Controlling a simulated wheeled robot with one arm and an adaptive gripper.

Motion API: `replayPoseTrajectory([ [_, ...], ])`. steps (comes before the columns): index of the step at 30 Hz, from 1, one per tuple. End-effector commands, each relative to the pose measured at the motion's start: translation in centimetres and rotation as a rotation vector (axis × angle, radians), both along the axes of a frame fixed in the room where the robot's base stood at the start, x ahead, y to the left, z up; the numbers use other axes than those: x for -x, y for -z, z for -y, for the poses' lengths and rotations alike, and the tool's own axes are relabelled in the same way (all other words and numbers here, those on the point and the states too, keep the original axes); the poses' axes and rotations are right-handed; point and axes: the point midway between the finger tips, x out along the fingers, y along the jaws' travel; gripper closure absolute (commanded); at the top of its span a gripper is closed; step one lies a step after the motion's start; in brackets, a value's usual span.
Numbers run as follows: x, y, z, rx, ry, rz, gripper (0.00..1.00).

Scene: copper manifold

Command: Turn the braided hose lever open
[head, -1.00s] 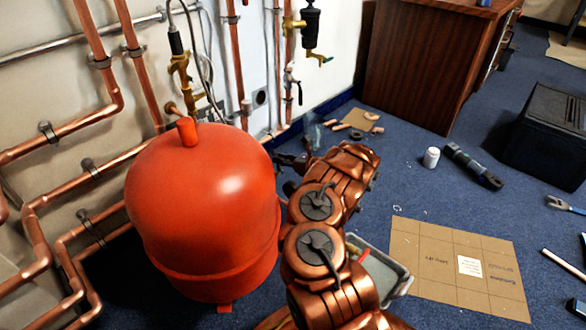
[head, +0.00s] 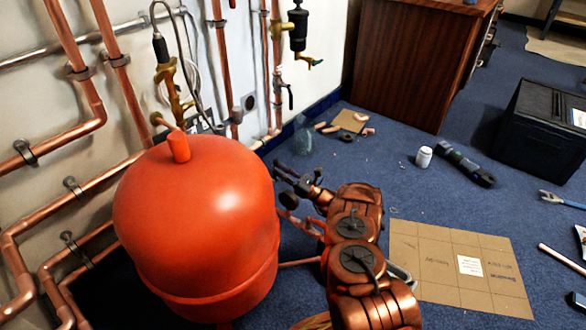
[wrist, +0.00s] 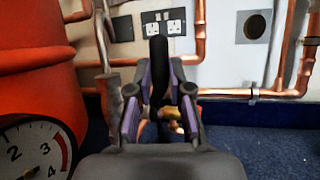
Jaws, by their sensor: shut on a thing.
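In the wrist view a black lever handle (wrist: 158,68) stands upright between the two purple-padded fingers of my gripper (wrist: 161,82), which is shut on it. A brass fitting (wrist: 174,115) shows low between the fingers, partly hidden by them. A braided hose (wrist: 114,98) runs vertically just left of the left finger. In the head view my gripper (head: 288,178) is just right of the red vessel, low over the blue carpet. The lever cannot be made out there.
The red vessel (head: 200,220) stands close to the left of my arm; its dial gauge (wrist: 35,150) shows in the wrist view. Copper pipes (head: 222,70) line the wall behind. A cardboard sheet (head: 440,285) and loose tools lie on the carpet at right.

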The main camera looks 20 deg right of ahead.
Motion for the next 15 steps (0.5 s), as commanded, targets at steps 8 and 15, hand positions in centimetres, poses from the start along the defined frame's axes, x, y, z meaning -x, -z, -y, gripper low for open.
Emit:
replayPoseTrajectory([
  [8, -0.06, -0.1, -0.71, -0.01, -0.009, 0.017, 1.0],
  [15, -0.04, -0.11, -0.66, -0.01, -0.009, 0.017, 1.0],
])
